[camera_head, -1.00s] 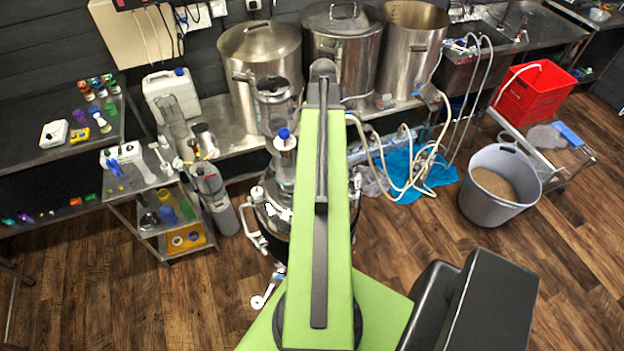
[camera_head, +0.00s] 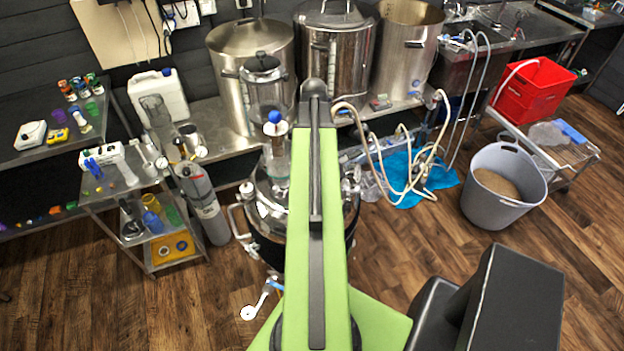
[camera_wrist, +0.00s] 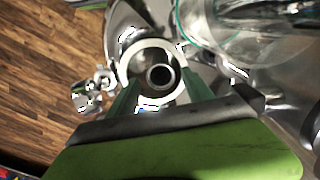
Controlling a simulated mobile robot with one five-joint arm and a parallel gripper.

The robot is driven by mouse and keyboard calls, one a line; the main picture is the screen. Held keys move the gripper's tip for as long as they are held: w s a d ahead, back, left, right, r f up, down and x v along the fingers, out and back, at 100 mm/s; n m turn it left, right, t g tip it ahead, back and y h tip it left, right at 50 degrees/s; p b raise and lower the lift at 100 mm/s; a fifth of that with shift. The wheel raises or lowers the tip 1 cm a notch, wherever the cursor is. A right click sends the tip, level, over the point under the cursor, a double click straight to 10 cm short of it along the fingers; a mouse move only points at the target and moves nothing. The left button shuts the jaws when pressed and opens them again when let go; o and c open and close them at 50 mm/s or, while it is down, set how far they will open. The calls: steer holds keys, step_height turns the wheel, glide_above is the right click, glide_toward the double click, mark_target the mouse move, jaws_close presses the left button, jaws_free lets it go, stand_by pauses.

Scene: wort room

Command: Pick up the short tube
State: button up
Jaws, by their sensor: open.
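In the wrist view my gripper (camera_wrist: 158,98) is open, with its two green fingers apart. A pale round ring with a dark round opening (camera_wrist: 158,75) lies just beyond and between the fingertips, seen end-on; I cannot tell whether it is the short tube or whether the fingers touch it. In the head view an upright clear tube (camera_head: 276,165) with a blue ball on top stands on the steel kettle (camera_head: 262,215), just left of my arm. My arm hides the gripper itself in that view.
A clear glass vessel (camera_wrist: 245,28) is close at the wrist view's upper right. In the head view large steel pots (camera_head: 250,75) stand behind, a small cart (camera_head: 150,265) with bottles at left, and a grey bucket (camera_head: 500,190) at right. Wood floor is open at lower left.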

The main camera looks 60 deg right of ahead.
step_height(320, 180, down, 4)
steer(key=shift+r+b, duration=0.1)
steer(key=shift+b, duration=1.15)
steer(key=shift+r, duration=0.15)
jaws_close()
